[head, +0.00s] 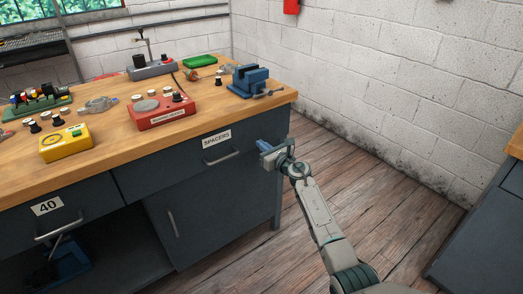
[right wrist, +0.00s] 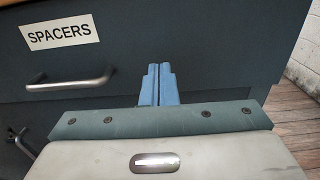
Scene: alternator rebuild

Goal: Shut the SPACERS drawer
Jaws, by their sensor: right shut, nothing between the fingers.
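The SPACERS drawer (head: 247,143) is the dark grey drawer at the right end of the workbench, with a white label and a bar handle (head: 221,158). Its front looks about level with the bench front; I cannot tell whether a small gap is left. In the right wrist view the drawer front (right wrist: 215,50) fills most of the picture, with the handle (right wrist: 70,84) to the left of my fingers. My right gripper (head: 263,146) is shut and empty, its blue fingertips (right wrist: 157,72) pointing at the drawer front's right part. Contact is unclear. My left gripper is out of view.
The wooden bench top (head: 115,150) carries a red box (head: 162,113), a yellow box (head: 66,143) and a blue vise (head: 249,82). A drawer labelled 40 (head: 75,208) is at the left, above an open shelf. Wooden floor (head: 360,175) lies clear at the right.

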